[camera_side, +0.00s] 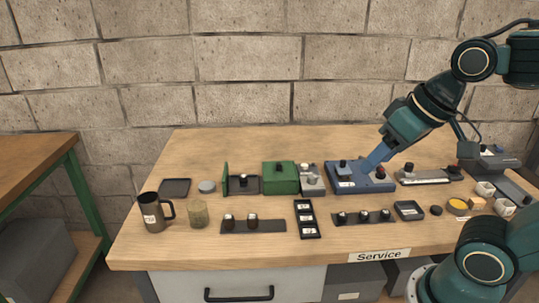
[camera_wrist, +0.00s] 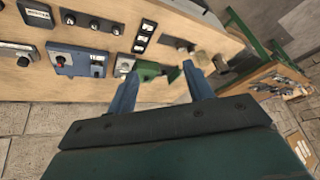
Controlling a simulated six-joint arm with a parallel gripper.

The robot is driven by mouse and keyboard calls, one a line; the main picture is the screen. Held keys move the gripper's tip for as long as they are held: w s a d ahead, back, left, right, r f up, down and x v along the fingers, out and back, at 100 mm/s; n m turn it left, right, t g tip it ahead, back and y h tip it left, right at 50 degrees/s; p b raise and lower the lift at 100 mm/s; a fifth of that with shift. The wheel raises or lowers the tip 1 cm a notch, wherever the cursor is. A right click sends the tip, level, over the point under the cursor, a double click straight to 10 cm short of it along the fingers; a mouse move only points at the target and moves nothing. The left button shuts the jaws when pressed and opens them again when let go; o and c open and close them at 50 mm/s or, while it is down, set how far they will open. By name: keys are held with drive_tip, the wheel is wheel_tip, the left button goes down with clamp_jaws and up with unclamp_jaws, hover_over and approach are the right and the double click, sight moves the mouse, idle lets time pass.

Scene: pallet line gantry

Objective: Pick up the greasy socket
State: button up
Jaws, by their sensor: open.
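I cannot tell which item is the greasy socket; no grease or label is readable. Small dark socket-like pieces stand on a dark rail (camera_side: 265,226) at the front left of the bench and on another rail (camera_side: 348,222) at front centre. My gripper (camera_side: 371,164) is over the blue box (camera_side: 345,185), which carries dark knobs; its fingertips look close to the box top, but contact is unclear. In the wrist view my gripper (camera_wrist: 160,76) has its two blue fingers wide apart with nothing held. The blue box (camera_wrist: 78,66) also shows there, left of the fingers.
A green box (camera_side: 280,178) stands left of the blue box. A dark mug (camera_side: 153,216) and an olive can (camera_side: 198,215) stand at the left. A three-cell holder (camera_side: 307,234), small tray (camera_side: 409,211) and yellow-topped dish (camera_side: 457,205) lie along the front. The bench (camera_side: 230,150) is clear at the back.

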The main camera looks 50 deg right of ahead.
drive_tip(key=w+r+m, duration=0.3)
drive_tip(key=w+m, duration=0.4)
drive_tip(key=w, duration=0.5)
drive_tip(key=m+g+y, duration=0.2)
drive_tip(key=m+y, duration=0.1)
drive_tip(key=m, duration=1.6)
hover_over(244, 176)
drive_tip(key=s+d, duration=0.4)
wheel_tip(244, 176, down, 18)
drive_tip(key=shift+a+x, duration=0.1)
drive_tip(key=shift+x, duration=2.1)
drive_tip(key=shift+a+x, duration=0.15)
drive_tip(key=shift+x, duration=2.05)
drive_tip(key=shift+w, duration=0.2)
drive_tip(key=shift+x, duration=2.45)
